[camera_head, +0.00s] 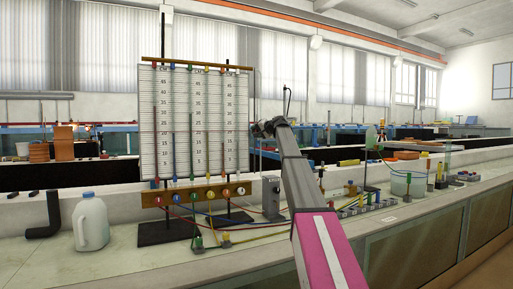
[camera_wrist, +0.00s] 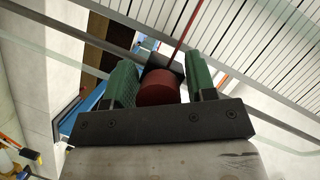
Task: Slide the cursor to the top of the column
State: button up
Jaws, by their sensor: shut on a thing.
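In the wrist view my gripper (camera_wrist: 161,76) has two green-padded fingers, one on each side of a round red knob (camera_wrist: 158,90). The fingers are shut on this knob. Behind the knob is a dark block, which looks like the cursor (camera_wrist: 172,66), at a grey rail (camera_wrist: 80,12) that crosses the view diagonally. In the head view my gripper (camera_head: 263,129) is just right of the white scale board (camera_head: 204,100), around the middle of its height. The knob and cursor are too small or hidden to make out there.
The board stands on the bench with colored valves (camera_head: 210,194) along its foot. A white jug (camera_head: 91,224) and a black elbow pipe (camera_head: 46,216) are at the left. A grey box (camera_head: 271,195) and tubing lie below my arm. A beaker (camera_head: 407,181) stands to the right.

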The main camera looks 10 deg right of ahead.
notch_tip(320, 180, up, 8)
jog(key=shift+r, duration=0.15)
dwell(0.3)
jog(key=o, duration=1)
jog(key=v, duration=1.1)
